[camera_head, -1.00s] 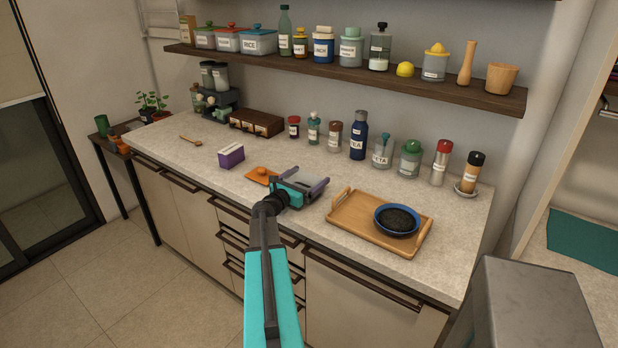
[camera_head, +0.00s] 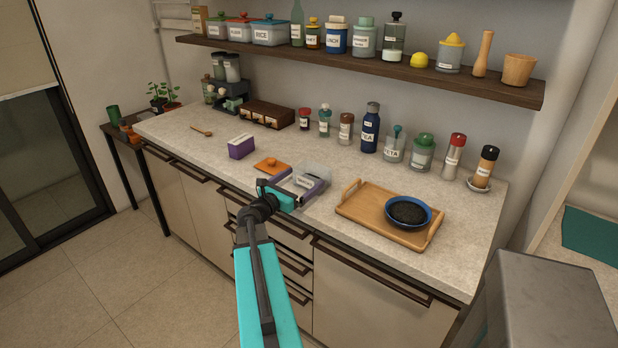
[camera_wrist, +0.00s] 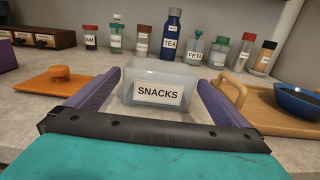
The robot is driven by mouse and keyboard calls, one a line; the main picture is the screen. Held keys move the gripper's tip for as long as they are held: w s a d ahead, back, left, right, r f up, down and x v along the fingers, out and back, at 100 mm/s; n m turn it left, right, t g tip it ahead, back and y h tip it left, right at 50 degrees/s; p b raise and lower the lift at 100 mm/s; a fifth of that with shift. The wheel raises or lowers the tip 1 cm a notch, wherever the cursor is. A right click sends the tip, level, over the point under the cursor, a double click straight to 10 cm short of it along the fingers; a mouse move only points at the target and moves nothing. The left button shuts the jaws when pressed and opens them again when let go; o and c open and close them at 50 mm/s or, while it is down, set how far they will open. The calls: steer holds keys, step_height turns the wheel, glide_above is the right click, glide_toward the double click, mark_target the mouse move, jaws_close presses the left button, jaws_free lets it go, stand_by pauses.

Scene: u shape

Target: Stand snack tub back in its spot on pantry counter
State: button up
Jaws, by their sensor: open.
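The snack tub (camera_wrist: 160,74) is a clear, lidless-looking container with a white SNACKS label facing my wrist camera. It stands on the pantry counter (camera_head: 340,228); in the head view the tub (camera_head: 314,174) is partly behind my gripper. My gripper (camera_head: 304,187) is open, and its purple fingers lie to the left and right of the tub in the wrist view (camera_wrist: 160,95). I cannot tell whether either finger touches it. An orange lid-like piece with a round knob (camera_head: 271,166) lies on the counter left of the tub.
A wooden tray (camera_head: 357,207) with a dark blue bowl (camera_head: 408,212) sits to the right. A purple box (camera_head: 241,148) stands to the left. Several jars and bottles, including the TEA bottle (camera_head: 370,130), line the back. A loaded shelf (camera_head: 400,74) hangs above.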

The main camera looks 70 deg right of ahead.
steer(key=shift+v, duration=1.1)
steer(key=shift+r, duration=0.1)
